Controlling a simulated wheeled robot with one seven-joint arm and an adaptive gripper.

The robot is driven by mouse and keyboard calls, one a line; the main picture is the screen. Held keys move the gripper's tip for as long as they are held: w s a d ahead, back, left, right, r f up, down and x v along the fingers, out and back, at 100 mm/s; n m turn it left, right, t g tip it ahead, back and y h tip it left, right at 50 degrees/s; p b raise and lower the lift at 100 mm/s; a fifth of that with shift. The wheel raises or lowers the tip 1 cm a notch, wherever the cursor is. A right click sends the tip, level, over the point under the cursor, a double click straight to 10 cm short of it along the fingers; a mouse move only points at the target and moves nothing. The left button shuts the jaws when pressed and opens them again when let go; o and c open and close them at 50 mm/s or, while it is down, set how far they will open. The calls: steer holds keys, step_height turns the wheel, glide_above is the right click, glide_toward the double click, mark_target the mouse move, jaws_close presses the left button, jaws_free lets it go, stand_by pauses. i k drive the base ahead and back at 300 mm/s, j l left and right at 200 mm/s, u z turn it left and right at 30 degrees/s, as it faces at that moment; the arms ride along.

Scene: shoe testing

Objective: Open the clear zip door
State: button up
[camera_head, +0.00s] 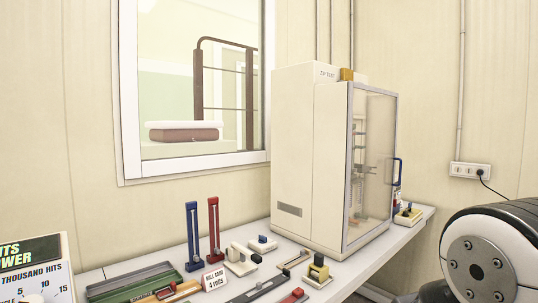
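The clear door (378,120) is a see-through panel in a grey frame on the right-hand face of a cream cabinet (300,150) marked with small letters that seem to read "ZIP TEST". The door looks closed against the cabinet. A dark blue handle (398,168) stands out at the door's far right edge. Behind the panel, test fixtures show dimly. My gripper is not in view; only a rounded black and white part of my arm shows at the lower right, apart from the cabinet.
A white bench carries the cabinet. Red (214,230) and blue (193,235) upright gauges, a green tray (130,283), a small card (214,278) and several small fixtures stand left and in front of it. A wall socket (469,170) is at right.

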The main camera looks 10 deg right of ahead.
mark_target(351, 84)
steer(key=i+l, duration=0.3)
steer(key=l, duration=0.25)
steer(key=i+l, duration=0.35)
steer(key=l, duration=0.2)
steer(key=i+l+z, duration=0.1)
steer(key=i+l, duration=0.2)
steer(key=l, duration=0.2)
steer(key=i+l, duration=0.35)
steer(key=l, duration=0.2)
steer(key=i+l, duration=0.3)
steer(key=l, duration=0.2)
steer(key=i+l+z, duration=0.1)
steer(key=i+l, duration=0.25)
steer(key=l, duration=0.15)
